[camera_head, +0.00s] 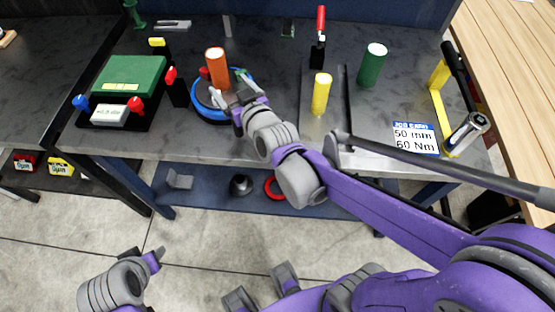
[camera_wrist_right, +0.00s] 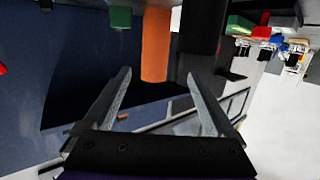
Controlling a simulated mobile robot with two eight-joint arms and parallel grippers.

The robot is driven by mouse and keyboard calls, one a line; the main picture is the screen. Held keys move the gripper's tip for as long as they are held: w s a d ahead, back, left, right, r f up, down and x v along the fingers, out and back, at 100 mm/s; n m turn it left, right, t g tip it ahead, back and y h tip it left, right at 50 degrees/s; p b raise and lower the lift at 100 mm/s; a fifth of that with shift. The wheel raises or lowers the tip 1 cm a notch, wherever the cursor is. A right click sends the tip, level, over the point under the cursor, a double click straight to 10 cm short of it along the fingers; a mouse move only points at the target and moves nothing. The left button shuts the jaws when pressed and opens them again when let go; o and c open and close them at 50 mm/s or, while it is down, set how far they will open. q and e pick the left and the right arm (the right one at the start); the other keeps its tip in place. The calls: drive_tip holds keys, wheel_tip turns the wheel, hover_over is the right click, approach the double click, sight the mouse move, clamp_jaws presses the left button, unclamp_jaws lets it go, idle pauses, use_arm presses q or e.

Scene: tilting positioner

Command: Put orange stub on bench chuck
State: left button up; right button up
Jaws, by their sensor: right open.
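The orange stub (camera_head: 216,68) stands about upright at the chuck in the head view; its lower end is partly hidden by my right gripper, so I cannot tell if it is seated. The bench chuck (camera_head: 200,113) is a round dark body with a blue rim, partly covered by my right gripper. My right gripper (camera_head: 232,97) is open beside the stub's lower part. In the right wrist view, the stub (camera_wrist_right: 156,45) lies between and beyond the spread fingers (camera_wrist_right: 162,85), with no visible contact. My left gripper (camera_head: 147,257) is low at the left, away from the bench; its opening is unclear.
A black post with a red top (camera_head: 178,90) stands left of the chuck, near a green box (camera_head: 130,76). A yellow cylinder (camera_head: 321,93), a green cylinder (camera_head: 372,65) and a red-handled clamp (camera_head: 319,40) stand to the right. A labelled plate (camera_head: 415,139) lies near the front edge.

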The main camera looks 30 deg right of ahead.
drive_tip(key=s+f+g, duration=0.2)
drive_tip(key=s, duration=0.2)
drive_tip(key=s+f+g, duration=0.2)
drive_tip(key=s+f, duration=0.1)
drive_tip(key=s, duration=0.1)
drive_tip(key=s+f+g, duration=0.1)
drive_tip(key=s+f, duration=0.2)
drive_tip(key=s, duration=0.1)
drive_tip(key=shift+s+g, duration=0.25)
drive_tip(key=shift+g, duration=0.15)
drive_tip(key=s+d+f+g, duration=0.1)
drive_tip(key=s+f+g, duration=0.3)
drive_tip(key=s, duration=0.8)
drive_tip(key=shift+d+f+g+h, duration=0.3)
drive_tip(key=shift+d+f+g, duration=0.1)
drive_tip(key=shift+f, duration=0.45)
